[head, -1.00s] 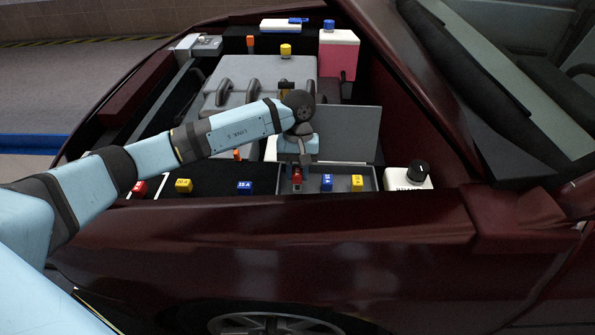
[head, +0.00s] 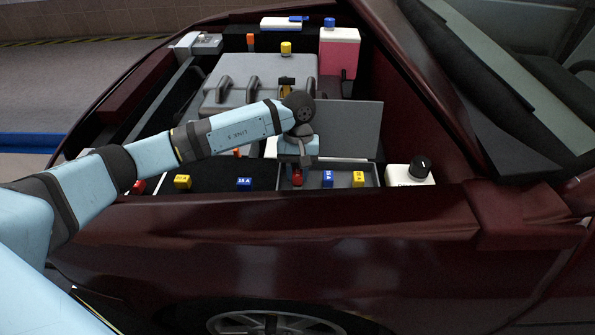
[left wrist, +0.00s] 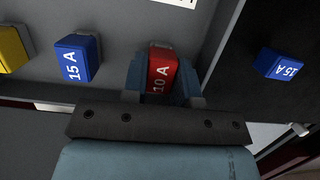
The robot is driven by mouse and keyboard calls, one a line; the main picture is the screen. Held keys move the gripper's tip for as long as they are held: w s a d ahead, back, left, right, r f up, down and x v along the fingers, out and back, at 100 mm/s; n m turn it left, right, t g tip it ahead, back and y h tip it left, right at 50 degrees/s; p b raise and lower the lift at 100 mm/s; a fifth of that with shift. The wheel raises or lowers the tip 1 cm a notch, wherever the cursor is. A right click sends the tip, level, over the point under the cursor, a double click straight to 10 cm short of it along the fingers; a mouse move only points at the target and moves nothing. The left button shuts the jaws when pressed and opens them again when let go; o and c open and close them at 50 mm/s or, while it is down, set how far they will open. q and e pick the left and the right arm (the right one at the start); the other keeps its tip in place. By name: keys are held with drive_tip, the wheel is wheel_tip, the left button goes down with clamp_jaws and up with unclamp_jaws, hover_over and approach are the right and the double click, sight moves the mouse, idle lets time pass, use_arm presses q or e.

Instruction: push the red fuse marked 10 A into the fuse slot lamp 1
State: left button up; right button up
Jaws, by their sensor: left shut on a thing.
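The red fuse marked 10 A (left wrist: 160,72) is between the fingertips of my left gripper (left wrist: 163,88), which is shut on it. In the head view the red fuse (head: 298,178) is upright at the left end of the open grey fuse box (head: 342,183). The slot beneath it is hidden, so I cannot tell how deep the fuse sits. A white label (left wrist: 178,2) is cut off at the top of the left wrist view, its text unreadable. My right gripper is not in view.
Beside the red fuse in the box are a blue 15 A fuse (left wrist: 76,58) and a yellow fuse (left wrist: 12,48). Another blue fuse (head: 244,183) and a yellow one (head: 182,181) are left of the box. The raised lid (head: 350,125) stands behind; a black knob (head: 422,164) is at right.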

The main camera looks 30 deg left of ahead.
use_arm(q)
drive_tip(key=shift+f, duration=0.2)
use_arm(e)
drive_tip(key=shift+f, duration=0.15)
use_arm(q)
drive_tip(key=shift+r, duration=0.15)
drive_tip(key=shift+r, duration=0.55)
